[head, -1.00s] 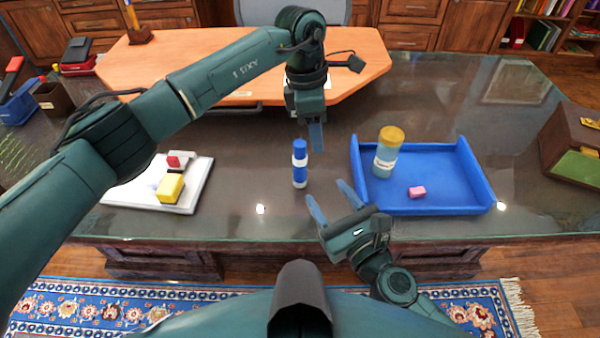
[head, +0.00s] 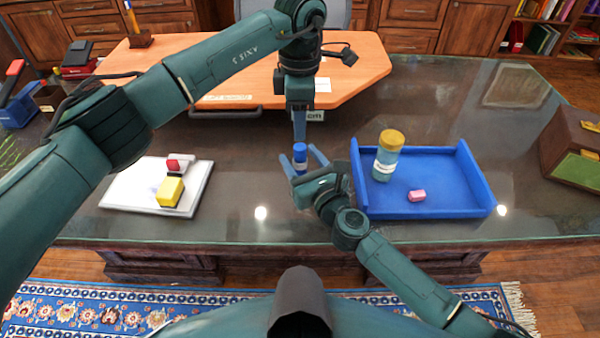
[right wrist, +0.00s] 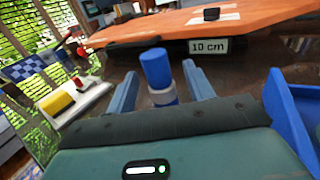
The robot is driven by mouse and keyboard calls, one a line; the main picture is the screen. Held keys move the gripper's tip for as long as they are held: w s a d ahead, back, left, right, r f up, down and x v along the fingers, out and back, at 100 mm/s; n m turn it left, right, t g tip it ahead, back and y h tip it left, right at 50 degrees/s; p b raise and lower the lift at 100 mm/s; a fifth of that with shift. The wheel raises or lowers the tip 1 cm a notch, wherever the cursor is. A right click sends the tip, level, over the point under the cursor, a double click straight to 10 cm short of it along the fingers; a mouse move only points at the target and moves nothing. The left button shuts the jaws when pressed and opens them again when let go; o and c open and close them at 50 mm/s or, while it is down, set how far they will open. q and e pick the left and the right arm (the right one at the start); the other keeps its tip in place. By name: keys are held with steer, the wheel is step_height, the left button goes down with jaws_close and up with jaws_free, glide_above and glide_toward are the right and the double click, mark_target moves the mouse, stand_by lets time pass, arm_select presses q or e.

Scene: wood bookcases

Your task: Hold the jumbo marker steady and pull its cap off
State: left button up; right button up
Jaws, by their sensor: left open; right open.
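The jumbo marker (head: 300,153) stands upright on the dark desk, with a blue cap on top and a white band below it. Its lower body is hidden in the head view by my right gripper. My right gripper (head: 302,160) is open, with one finger on each side of the marker's body. The right wrist view shows the marker's blue cap (right wrist: 156,68) and white band between the two spread fingers (right wrist: 160,90), with gaps visible at both sides. My left gripper (head: 300,138) is open and points down, its fingertips just above or behind the cap.
A blue tray (head: 462,208) to the right holds a yellow-lidded jar (head: 387,158) and a pink eraser (head: 417,196). A white board (head: 128,190) to the left carries a yellow block (head: 169,192) and a red-and-white item (head: 181,163). An orange raised top (head: 360,75) lies behind.

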steer(key=shift+w+a, duration=0.2)
steer(key=shift+w, duration=0.15)
jaws_close()
stand_by(0.4)
arm_select(q)
steer(key=shift+o, duration=0.3)
